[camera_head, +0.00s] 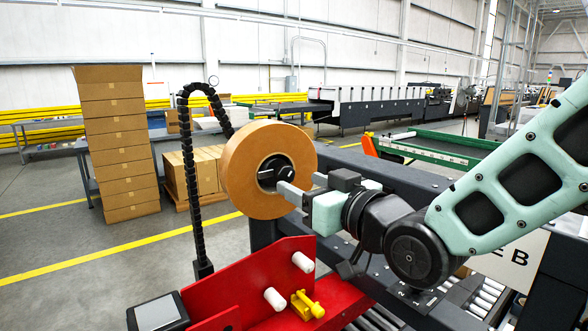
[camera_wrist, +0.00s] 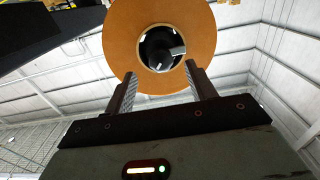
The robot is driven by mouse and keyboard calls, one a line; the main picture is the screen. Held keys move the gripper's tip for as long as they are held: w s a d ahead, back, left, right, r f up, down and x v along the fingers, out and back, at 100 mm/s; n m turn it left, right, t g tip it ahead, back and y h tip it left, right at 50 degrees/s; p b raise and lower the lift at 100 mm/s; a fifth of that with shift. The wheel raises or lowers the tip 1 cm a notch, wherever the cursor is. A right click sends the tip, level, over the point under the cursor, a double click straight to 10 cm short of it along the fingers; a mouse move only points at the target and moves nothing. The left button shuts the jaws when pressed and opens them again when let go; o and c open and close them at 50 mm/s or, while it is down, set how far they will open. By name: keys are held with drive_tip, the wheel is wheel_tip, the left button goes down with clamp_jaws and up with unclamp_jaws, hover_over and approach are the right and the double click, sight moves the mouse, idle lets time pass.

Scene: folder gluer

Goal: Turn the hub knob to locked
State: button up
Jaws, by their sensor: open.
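The hub knob (camera_head: 283,179) is a black bar-shaped handle at the centre of a large tan roll (camera_head: 243,172). In the wrist view the knob (camera_wrist: 176,51) shows in the dark hub inside the roll's ring (camera_wrist: 121,35), beyond my fingers. My gripper (camera_head: 300,188) is open, with its fingers pointing at the hub from the right. In the wrist view my gripper (camera_wrist: 160,80) has its two fingers apart, below the hub on either side, with nothing between them. Whether a finger touches the knob I cannot tell. No lock marking is readable.
A red bracket (camera_head: 262,290) with white rollers and a yellow clamp (camera_head: 306,305) stands below the roll. A black cable chain (camera_head: 190,150) rises left of it. Stacked cartons (camera_head: 121,150) stand farther left. Open floor lies at left.

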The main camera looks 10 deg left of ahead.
sight(288, 178)
drive_tip(key=shift+p+x, duration=0.55)
drive_tip(key=shift+x, duration=1.3)
drive_tip(key=c, duration=1)
